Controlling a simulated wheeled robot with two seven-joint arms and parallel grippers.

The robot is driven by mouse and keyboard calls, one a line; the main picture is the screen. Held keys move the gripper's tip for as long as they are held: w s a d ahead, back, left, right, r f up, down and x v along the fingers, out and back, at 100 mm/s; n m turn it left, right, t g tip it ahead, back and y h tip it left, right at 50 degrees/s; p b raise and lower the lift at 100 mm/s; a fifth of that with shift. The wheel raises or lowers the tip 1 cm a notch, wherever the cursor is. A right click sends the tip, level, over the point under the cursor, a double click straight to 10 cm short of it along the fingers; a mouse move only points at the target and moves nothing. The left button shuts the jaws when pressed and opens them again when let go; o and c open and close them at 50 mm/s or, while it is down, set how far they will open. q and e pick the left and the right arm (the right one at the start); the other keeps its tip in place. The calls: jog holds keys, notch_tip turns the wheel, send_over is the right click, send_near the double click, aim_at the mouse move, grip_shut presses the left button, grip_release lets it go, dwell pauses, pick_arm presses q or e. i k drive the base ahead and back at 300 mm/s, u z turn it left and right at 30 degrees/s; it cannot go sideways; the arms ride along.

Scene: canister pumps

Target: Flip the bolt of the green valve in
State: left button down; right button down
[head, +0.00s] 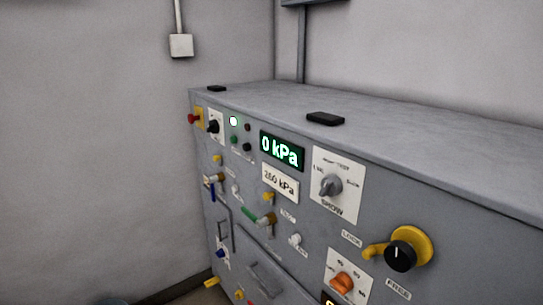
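Neither of my grippers is in view.
The grey cabinet (440,150) fills the right side. A green "0 kPa" display (282,151), a grey selector knob (331,186), a black knob on a yellow base (403,250) and an orange knob (343,284) are on its front. Black blocks (325,118) lie on top.

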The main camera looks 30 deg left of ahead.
aim_at(267, 196)
jog(key=k, duration=0.35)
jog(key=u, duration=1.1)
jog(key=i, duration=0.6)
jog(key=u, duration=0.5)
jog(key=k, duration=1.05)
jog(key=z, duration=1.4)
jog(key=i, duration=0.5)
jog(key=u, duration=0.05)
